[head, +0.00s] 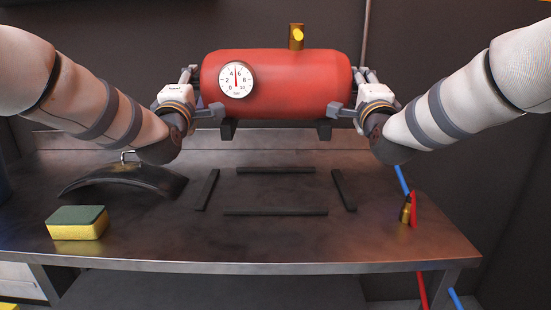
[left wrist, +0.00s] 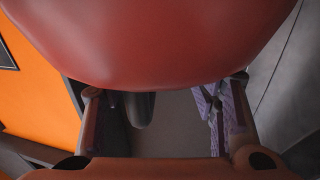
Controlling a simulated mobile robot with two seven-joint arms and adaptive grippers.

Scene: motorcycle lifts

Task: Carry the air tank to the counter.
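The air tank (head: 285,82) is a red horizontal cylinder with a round white gauge, a brass valve on top and dark feet below. It is in the air above the counter (head: 130,225), roughly level, and fills the top of the left wrist view (left wrist: 165,40). My left gripper (head: 203,92) is at its left end and my right gripper (head: 350,95) at its right end. Both have their fingers spread, and the tank is between the two hands. In the left wrist view the left fingers (left wrist: 165,105) are wide apart below the tank. Exact contact is hidden.
Several black strips (head: 276,211) outline a clear rectangle on the counter. A black curved part (head: 125,182) and a yellow-green sponge (head: 77,223) lie left of it. A small brass and red item (head: 408,211) stands near the right edge. A dark wall rises behind.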

